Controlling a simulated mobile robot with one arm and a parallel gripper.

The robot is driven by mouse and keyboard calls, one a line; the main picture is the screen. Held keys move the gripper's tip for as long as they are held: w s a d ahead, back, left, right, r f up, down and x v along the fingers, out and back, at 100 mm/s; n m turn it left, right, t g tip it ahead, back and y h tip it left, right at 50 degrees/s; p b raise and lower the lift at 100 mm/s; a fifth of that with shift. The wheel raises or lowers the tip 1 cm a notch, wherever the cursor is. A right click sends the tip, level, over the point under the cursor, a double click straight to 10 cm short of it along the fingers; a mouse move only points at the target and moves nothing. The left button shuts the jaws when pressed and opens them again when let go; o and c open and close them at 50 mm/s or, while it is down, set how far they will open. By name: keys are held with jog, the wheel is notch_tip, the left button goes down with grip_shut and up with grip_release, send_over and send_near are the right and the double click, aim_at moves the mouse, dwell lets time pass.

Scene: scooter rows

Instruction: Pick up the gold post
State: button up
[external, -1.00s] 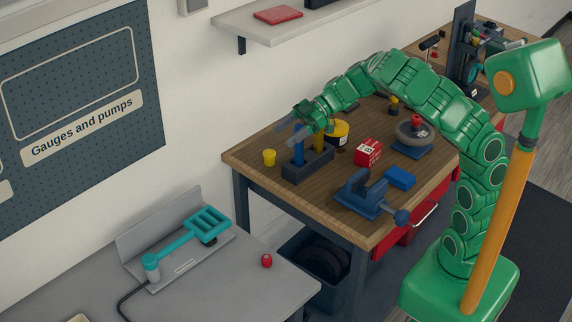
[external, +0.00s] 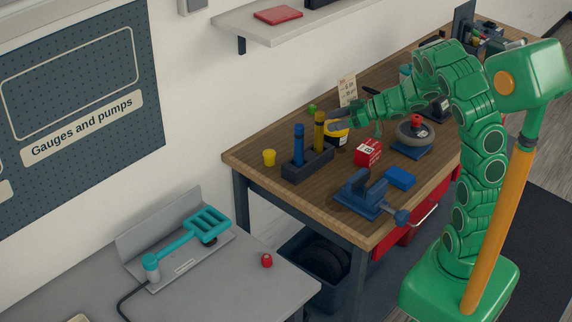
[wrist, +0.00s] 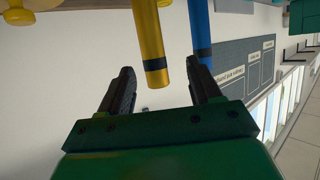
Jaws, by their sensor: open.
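The gold post (external: 319,132) stands upright in a dark rack (external: 306,168) on the wooden bench, to the right of a blue post (external: 299,148). My gripper (external: 334,121) is open and empty, close to the right of the gold post's upper part in the external view. In the wrist view my two fingers (wrist: 162,82) are spread. The gold post (wrist: 151,45), with a dark band near its end, appears between them, nearer the left finger. The blue post (wrist: 200,30) lines up with the right fingertip. I cannot tell if anything touches.
A yellow roll (external: 340,137) and a red box (external: 368,153) sit right of the rack. A blue vise (external: 362,194) and a blue block (external: 400,178) are in front. A card (external: 348,90) stands behind.

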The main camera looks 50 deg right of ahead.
aim_at(319, 137)
jog(key=x, duration=0.8)
jog(key=shift+w+d+f, duration=0.15)
jog(key=shift+d+f, duration=0.15)
jog(key=shift+d, duration=0.1)
grip_shut()
dwell(0.3)
